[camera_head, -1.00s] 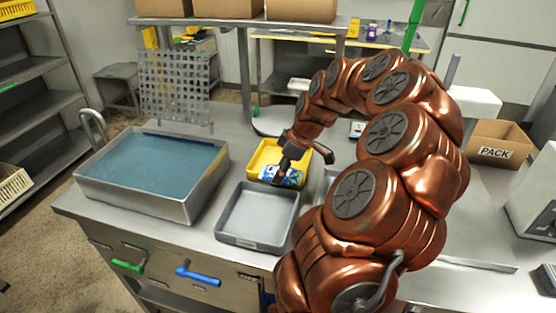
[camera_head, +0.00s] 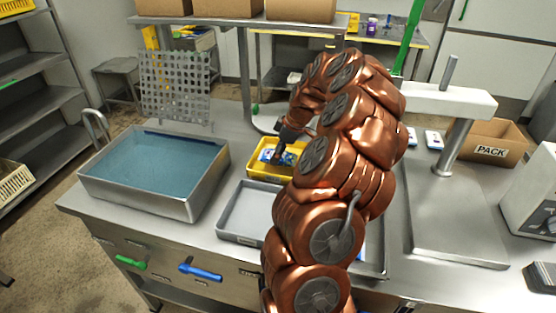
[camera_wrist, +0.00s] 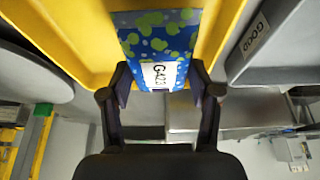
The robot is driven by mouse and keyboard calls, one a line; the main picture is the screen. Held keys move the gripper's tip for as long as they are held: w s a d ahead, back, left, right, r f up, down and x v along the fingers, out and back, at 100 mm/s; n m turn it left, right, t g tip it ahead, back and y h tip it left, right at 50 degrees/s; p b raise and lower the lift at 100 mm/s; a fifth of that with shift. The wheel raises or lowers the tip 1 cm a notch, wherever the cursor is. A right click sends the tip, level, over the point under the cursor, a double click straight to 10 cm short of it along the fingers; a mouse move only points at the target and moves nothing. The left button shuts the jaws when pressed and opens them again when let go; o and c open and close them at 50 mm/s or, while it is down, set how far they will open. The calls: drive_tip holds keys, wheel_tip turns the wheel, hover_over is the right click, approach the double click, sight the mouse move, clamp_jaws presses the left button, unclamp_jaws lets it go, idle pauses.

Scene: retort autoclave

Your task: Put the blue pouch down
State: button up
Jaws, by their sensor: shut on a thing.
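The blue pouch (camera_wrist: 158,40) has green spots and a white label. My gripper (camera_wrist: 161,84) is shut on its near end, one finger on each side. In the head view the pouch (camera_head: 267,156) shows only partly beside my gripper (camera_head: 280,152), at the yellow tray (camera_head: 259,174). The wrist view shows the yellow tray (camera_wrist: 222,22) around the pouch. I cannot tell whether the pouch touches the tray floor. My arm hides the tray's right part.
A grey tray (camera_head: 238,216) stands in front of the yellow one. In the wrist view a grey tray (camera_wrist: 285,45) carries a GOOD label. A water basin (camera_head: 200,205) is at left. A PACK carton (camera_head: 490,153) and a column stand (camera_head: 455,150) are at right.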

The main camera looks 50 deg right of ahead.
drive_tip(key=shift+f+p, duration=0.55)
drive_tip(key=shift+f, duration=1.05)
drive_tip(key=shift+f, duration=0.15)
drive_tip(key=o, duration=1.2)
drive_tip(key=shift+r, duration=0.25)
drive_tip(key=shift+s+d+r, duration=0.15)
drive_tip(key=shift+r, duration=0.15)
drive_tip(key=b+v, duration=0.3)
drive_tip(key=v, duration=0.8)
drive_tip(key=shift+s, duration=0.1)
